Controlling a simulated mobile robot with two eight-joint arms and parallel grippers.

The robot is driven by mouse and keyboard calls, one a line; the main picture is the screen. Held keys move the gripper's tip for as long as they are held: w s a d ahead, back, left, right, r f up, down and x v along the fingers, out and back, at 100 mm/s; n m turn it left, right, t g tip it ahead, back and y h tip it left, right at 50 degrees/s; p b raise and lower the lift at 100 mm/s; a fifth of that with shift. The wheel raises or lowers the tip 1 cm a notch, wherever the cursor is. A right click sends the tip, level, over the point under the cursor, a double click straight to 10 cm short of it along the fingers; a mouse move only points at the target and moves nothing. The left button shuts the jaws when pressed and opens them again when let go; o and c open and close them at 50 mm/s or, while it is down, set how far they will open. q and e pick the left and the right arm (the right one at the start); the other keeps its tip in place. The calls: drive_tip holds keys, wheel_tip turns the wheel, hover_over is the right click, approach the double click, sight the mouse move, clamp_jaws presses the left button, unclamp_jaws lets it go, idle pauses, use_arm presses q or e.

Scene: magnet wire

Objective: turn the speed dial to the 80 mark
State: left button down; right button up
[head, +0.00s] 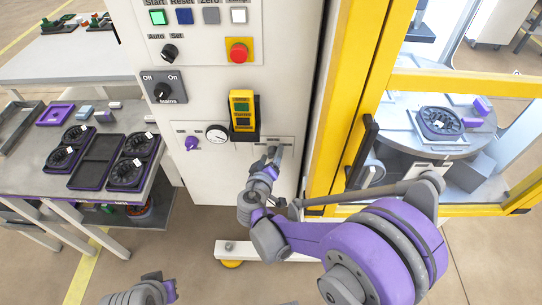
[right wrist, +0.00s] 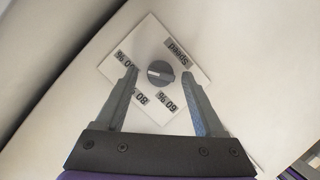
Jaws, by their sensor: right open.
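The speed dial (right wrist: 160,73) is a dark round knob with a grip bar, on a white square plate (right wrist: 157,40) on the cabinet front. In the right wrist view the plate bears "Speed", "60 %", a partly hidden "80" and another partly covered label. The bar lies roughly level across that picture; I cannot tell which end is the pointer. My right gripper (right wrist: 159,75) is open, with one finger on each side of the dial and gaps visible between.
A yellow-framed enclosure (head: 345,100) stands right. A table (head: 60,185) with trays stands left.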

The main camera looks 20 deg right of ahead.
clamp_jaws()
idle(0.3)
idle(0.3)
drive_tip(key=n+h+b, duration=0.1)
drive_tip(key=n, duration=0.1)
drive_tip(key=n+h+b, duration=0.1)
drive_tip(key=n, duration=0.1)
drive_tip(key=shift+a+f, duration=0.2)
drive_tip(key=shift+f, duration=0.15)
drive_tip(key=n+t+h+b, duration=0.1)
drive_tip(key=n+b, duration=0.1)
drive_tip(key=n, duration=0.2)
drive_tip(key=shift+w+f+h, duration=0.1)
drive_tip(key=shift+h, duration=0.3)
drive_tip(key=shift+n+t+b, duration=0.4)
drive_tip(key=shift+n+b, duration=0.2)
drive_tip(key=shift+n, duration=0.2)
